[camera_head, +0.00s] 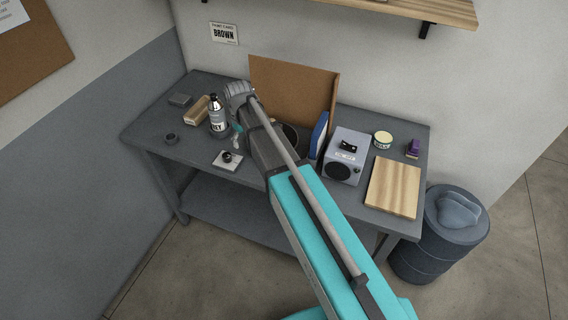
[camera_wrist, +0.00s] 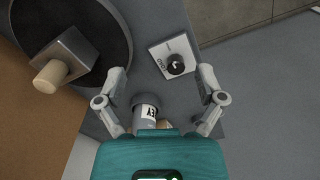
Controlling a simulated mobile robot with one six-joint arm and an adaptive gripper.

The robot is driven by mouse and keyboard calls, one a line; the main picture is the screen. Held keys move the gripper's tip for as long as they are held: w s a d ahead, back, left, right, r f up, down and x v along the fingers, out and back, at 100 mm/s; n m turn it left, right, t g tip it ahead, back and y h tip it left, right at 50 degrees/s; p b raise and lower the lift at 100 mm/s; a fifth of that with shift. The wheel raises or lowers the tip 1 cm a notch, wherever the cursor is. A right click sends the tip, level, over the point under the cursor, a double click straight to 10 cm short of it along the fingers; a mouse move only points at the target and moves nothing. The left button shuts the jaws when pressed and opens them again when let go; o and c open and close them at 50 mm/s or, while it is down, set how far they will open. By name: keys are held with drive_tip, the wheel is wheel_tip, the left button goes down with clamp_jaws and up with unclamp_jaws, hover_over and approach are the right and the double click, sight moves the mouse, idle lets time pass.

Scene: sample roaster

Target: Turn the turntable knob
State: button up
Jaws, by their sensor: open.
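The turntable knob is a round black knob (camera_wrist: 175,63) on a small white control box (camera_wrist: 163,49). In the head view the knob (camera_head: 227,157) is on the box at the bench's front edge. The turntable is a dark round disc (camera_wrist: 112,82) left of the box in the wrist view, mostly hidden by my arm in the head view. A grey block with a wooden cylinder stands over it. My gripper (camera_wrist: 162,74) is open and empty. Its fingers point down, with the knob between and beyond the tips in the wrist view. Contact with the knob does not show.
A spray can (camera_head: 217,117) marked "EY" stands close behind my gripper, beside a wooden block (camera_head: 197,110). A brown backboard (camera_head: 300,85) rises behind the turntable. A grey boxy device (camera_head: 346,157) and a wooden board (camera_head: 394,187) occupy the right side. The bench's left front is mostly clear.

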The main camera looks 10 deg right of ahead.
drive_tip(key=s+d+m, duration=0.5)
drive_tip(key=s+d, duration=0.5)
drive_tip(key=s, duration=0.4)
drive_tip(key=shift+r, duration=0.25)
drive_tip(key=shift+s+d, duration=0.1)
drive_tip(key=shift+s, duration=0.1)
drive_tip(key=s, duration=0.1)
drive_tip(key=s+d, duration=0.1)
drive_tip(key=s+m, duration=0.1)
drive_tip(key=shift+s+d, duration=0.25)
drive_tip(key=shift+d, duration=0.15)
